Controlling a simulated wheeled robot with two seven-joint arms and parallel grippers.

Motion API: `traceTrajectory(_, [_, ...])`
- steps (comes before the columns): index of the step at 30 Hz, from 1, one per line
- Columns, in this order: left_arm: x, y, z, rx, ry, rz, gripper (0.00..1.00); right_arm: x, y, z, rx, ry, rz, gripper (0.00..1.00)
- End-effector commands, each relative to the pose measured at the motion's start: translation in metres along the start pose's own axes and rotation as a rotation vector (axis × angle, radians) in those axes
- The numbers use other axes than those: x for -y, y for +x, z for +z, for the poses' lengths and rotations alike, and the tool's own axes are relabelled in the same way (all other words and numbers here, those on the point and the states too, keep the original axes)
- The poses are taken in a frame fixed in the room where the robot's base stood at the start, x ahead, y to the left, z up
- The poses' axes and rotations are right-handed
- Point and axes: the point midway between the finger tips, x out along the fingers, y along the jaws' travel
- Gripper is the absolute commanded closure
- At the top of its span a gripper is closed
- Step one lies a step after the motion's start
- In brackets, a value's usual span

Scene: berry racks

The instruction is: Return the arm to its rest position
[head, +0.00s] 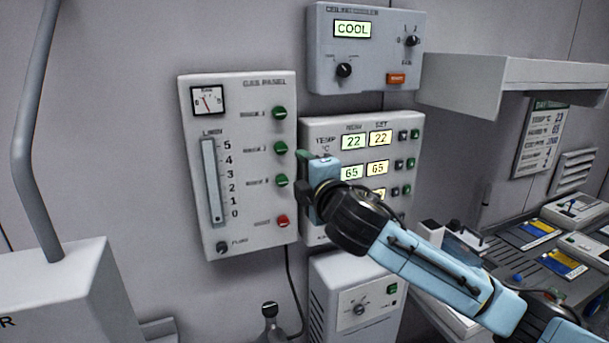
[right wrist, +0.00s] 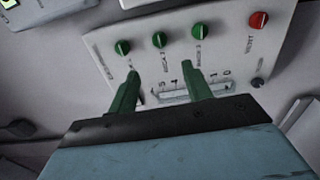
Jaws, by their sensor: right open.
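My right gripper (head: 304,172) is in front of the right side of the gas panel (head: 250,108), beside its lower green knobs. In the right wrist view the two green fingers (right wrist: 162,80) are apart with nothing between them. They point at the panel (right wrist: 228,60), over the flow gauge (right wrist: 195,95). A row of green knobs (right wrist: 159,39) and a red knob (right wrist: 258,20) lie beyond the tips. I cannot tell how far the tips are from the panel. My left gripper is in neither view.
The climate display panel (head: 330,128) is behind my right arm, with the cooler box (head: 365,75) above. A white box (head: 330,280) stands below. A shelf (head: 500,80) juts out at right over a console (head: 520,215). Plain wall is free left of the gas panel.

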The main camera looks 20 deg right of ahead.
Motion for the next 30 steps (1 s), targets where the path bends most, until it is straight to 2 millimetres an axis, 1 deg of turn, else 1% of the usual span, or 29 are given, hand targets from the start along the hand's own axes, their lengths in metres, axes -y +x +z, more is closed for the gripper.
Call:
traceTrajectory(12, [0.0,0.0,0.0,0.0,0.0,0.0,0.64,0.001,0.0,0.0,0.0,0.001,-0.001,0.51])
traceTrajectory(14, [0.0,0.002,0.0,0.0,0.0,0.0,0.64,0.007,0.002,0.001,0.001,0.009,-0.009,0.51])
traceTrajectory(16, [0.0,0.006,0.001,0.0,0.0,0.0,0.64,0.026,0.007,0.003,0.006,0.032,-0.036,0.51])
traceTrajectory(17, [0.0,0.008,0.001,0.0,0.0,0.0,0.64,0.039,0.01,0.005,0.01,0.048,-0.054,0.51])
traceTrajectory(20, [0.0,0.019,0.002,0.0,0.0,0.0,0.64,0.099,0.022,0.013,0.032,0.122,-0.136,0.51])
traceTrajectory(21, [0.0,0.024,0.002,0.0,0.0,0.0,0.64,0.129,0.026,0.017,0.044,0.159,-0.175,0.51])
traceTrajectory(23, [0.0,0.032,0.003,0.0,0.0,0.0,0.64,0.176,0.03,0.024,0.063,0.217,-0.235,0.51])
traceTrajectory(24, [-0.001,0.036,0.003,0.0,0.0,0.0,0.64,0.207,0.03,0.027,0.077,0.257,-0.274,0.51])
traceTrajectory(25, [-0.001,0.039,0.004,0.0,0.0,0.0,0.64,0.23,0.03,0.03,0.089,0.284,-0.302,0.51])
traceTrajectory(26, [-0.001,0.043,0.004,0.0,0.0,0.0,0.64,0.253,0.028,0.033,0.101,0.312,-0.331,0.51])
traceTrajectory(27, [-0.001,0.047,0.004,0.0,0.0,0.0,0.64,0.284,0.025,0.036,0.118,0.347,-0.368,0.51])
traceTrajectory(29, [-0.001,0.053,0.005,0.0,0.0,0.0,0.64,0.329,0.018,0.041,0.145,0.4,-0.422,0.51])
traceTrajectory(30, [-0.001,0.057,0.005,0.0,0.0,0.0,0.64,0.359,0.011,0.044,0.164,0.435,-0.458,0.51])
